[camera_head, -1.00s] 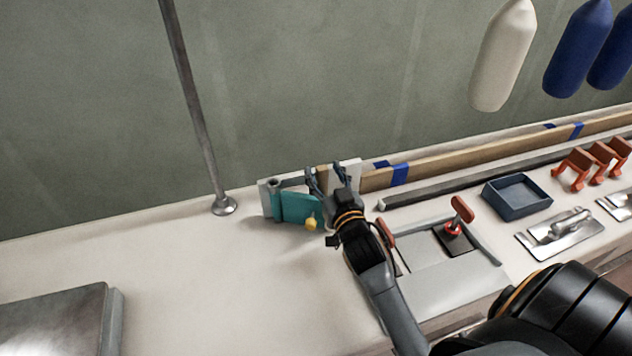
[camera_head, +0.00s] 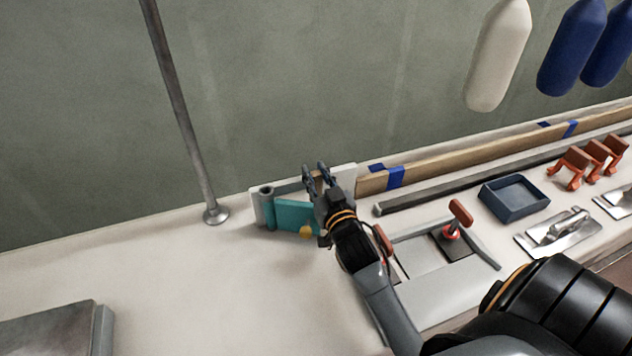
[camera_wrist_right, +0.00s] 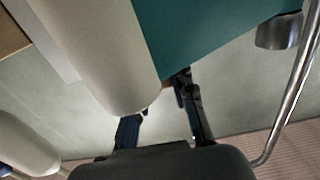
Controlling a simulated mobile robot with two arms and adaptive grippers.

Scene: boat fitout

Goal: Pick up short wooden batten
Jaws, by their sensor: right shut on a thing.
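My right gripper (camera_head: 318,174) is over the back ledge of the pale counter, between a teal box (camera_head: 296,214) and a long wooden strip. Its fingers are shut on the short wooden batten (camera_head: 319,186), of which only a small tan sliver shows between them. The gripper hides the rest. Teal fills the top of that view. My left gripper is not in view.
A long wooden strip (camera_head: 455,157) with blue tape runs along the back right. A metal pole (camera_head: 181,110) stands at left. A blue tray (camera_head: 515,197), orange clamps (camera_head: 585,165) and a trowel (camera_head: 558,232) lie at right. The counter's left middle is clear.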

